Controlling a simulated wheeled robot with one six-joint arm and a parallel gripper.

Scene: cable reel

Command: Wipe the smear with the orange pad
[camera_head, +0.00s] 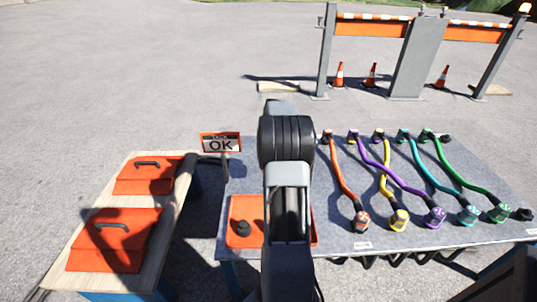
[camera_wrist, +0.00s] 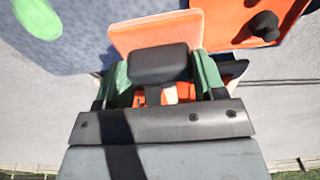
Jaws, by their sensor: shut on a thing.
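My gripper (camera_wrist: 164,75) shows in the wrist view, with its two green fingers shut on the black grip of the orange pad (camera_wrist: 155,32). The pad's flat pale-orange face edge sticks out beyond the grip. A green smear (camera_wrist: 38,17) lies on the grey speckled tabletop at the upper left of the wrist view, apart from the pad. I cannot tell whether the pad touches the table. In the head view my arm hides the gripper, the pad and the smear.
An orange tray (camera_head: 245,209) with a black knob (camera_head: 243,228) lies on the grey table (camera_head: 310,250). Several coloured cables (camera_head: 385,165) lie to the right. A side bench (camera_head: 78,225) with orange lids stands left.

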